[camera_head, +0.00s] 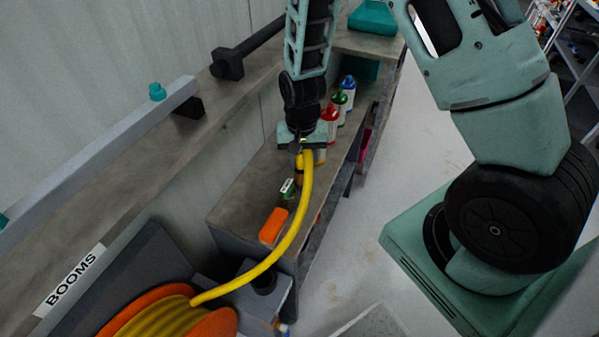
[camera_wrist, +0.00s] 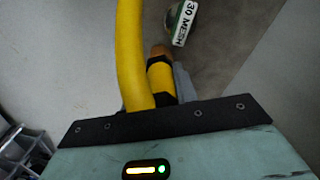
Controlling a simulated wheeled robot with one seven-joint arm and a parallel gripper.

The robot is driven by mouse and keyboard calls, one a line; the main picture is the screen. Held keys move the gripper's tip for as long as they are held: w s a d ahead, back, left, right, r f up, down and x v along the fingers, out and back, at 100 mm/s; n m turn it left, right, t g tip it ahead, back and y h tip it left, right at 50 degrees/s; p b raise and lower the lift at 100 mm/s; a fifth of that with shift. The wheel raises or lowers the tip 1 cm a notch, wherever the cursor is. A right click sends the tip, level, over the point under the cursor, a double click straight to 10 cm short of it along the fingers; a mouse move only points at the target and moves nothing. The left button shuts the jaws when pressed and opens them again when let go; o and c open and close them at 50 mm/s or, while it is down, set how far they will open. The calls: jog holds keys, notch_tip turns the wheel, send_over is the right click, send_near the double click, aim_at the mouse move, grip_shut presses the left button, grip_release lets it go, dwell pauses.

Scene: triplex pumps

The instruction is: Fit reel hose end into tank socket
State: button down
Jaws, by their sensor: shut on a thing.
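The yellow reel hose (camera_head: 291,238) runs from the orange reel (camera_head: 172,312) at the lower left up to my gripper (camera_head: 300,150). My gripper is shut on the hose near its end, above the bench. In the wrist view the hose (camera_wrist: 131,50) bends beside the hose end (camera_wrist: 160,77), a yellow piece with black bands and a brownish tip. A grey finger (camera_wrist: 184,84) shows beside it; the rest of the grip is hidden. The hose end appears apart from the bench. I cannot make out the tank socket for certain in either view.
An orange block (camera_head: 273,225) and a small item labelled 30 MESH (camera_wrist: 183,22) lie on the bench (camera_head: 238,197). Red (camera_head: 329,117), green (camera_head: 339,100) and blue-capped (camera_head: 348,86) bottles stand close behind my gripper. A shelf marked BOOMS (camera_head: 74,280) runs along the wall.

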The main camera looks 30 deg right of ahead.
aim_at(299, 175)
notch_tip(299, 175, down, 3)
jog(key=shift+s+d+r, duration=0.1)
jog(key=shift+s+r, duration=0.05)
jog(key=shift+w+a+f, duration=0.15)
jog(key=shift+w+f, duration=0.05)
jog(key=shift+f, duration=0.65)
jog(key=shift+w+a+f, duration=0.1)
jog(key=shift+w+f, duration=0.1)
jog(key=shift+f, duration=0.6)
jog(key=shift+f, duration=0.15)
jog(key=c, duration=1.1)
grip_release()
